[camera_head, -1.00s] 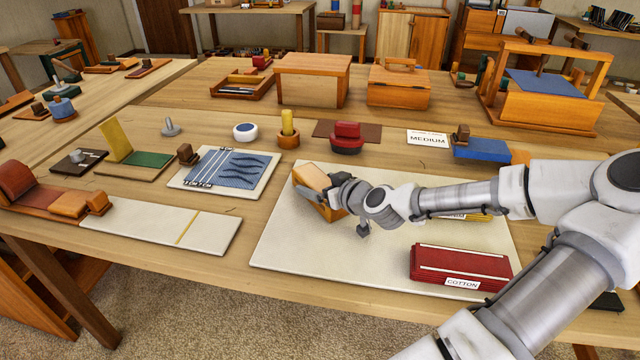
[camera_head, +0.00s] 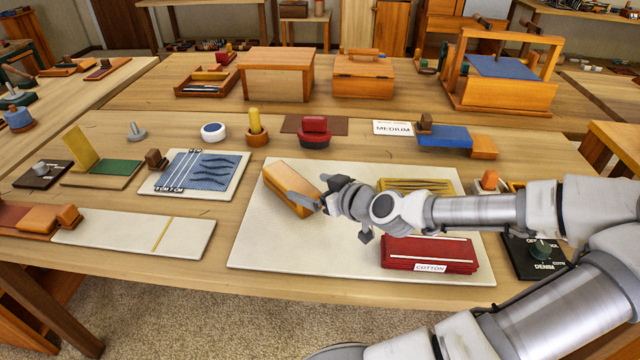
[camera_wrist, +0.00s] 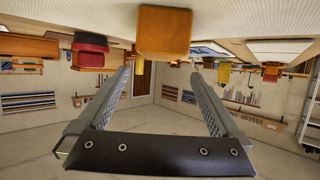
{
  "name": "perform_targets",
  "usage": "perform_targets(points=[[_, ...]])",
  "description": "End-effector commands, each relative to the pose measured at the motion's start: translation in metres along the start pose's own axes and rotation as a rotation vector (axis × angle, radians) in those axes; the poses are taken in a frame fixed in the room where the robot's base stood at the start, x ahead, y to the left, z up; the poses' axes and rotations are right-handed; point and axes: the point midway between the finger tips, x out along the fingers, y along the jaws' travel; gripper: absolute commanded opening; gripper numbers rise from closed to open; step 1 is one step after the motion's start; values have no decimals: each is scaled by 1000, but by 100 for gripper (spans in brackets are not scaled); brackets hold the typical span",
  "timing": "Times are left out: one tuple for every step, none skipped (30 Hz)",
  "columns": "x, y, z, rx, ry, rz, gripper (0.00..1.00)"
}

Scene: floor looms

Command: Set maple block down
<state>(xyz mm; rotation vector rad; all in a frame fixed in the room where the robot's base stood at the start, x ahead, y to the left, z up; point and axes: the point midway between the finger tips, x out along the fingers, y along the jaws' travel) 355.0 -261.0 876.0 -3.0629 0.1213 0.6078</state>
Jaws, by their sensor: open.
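The maple block (camera_head: 288,190), a light orange-brown wooden block, rests on the left part of the cream mat (camera_head: 262,252). My gripper (camera_head: 303,200) is at its right end, with one finger showing in front of the block in the head view. In the wrist view, the block (camera_wrist: 164,32) stands beyond the tips of my gripper (camera_wrist: 160,74). The fingers are spread wide with nothing between them.
A red cotton stack (camera_head: 430,254) lies at the mat's front right, and a yellow stack (camera_head: 416,185) sits behind my arm. A patterned blue cloth board (camera_head: 195,173) is left of the mat. The mat's front left is clear.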

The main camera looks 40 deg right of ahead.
Motion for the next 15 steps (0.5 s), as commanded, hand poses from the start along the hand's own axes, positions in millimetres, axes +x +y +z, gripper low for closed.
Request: perform_targets(points=[[-4, 1, 3, 0, 3, 2, 100], [-6, 2, 3, 1, 4, 3, 100], [-9, 1, 2, 0, 4, 2, 100], [-12, 1, 3, 0, 3, 2, 100], [-14, 1, 2, 0, 4, 2, 100], [-16, 2, 2, 0, 3, 2, 100], [-18, 1, 2, 0, 2, 1, 100], [-20, 1, 2, 0, 2, 1, 100], [-21, 1, 2, 0, 2, 2, 100], [-22, 1, 2, 0, 2, 1, 100], [-23, 0, 2, -1, 1, 1, 100], [-24, 0, 2, -1, 0, 0, 100], [-25, 0, 2, -1, 0, 0, 100], [-25, 0, 1, -1, 0, 0, 100], [-26, 0, 1, -2, 0, 0, 100]])
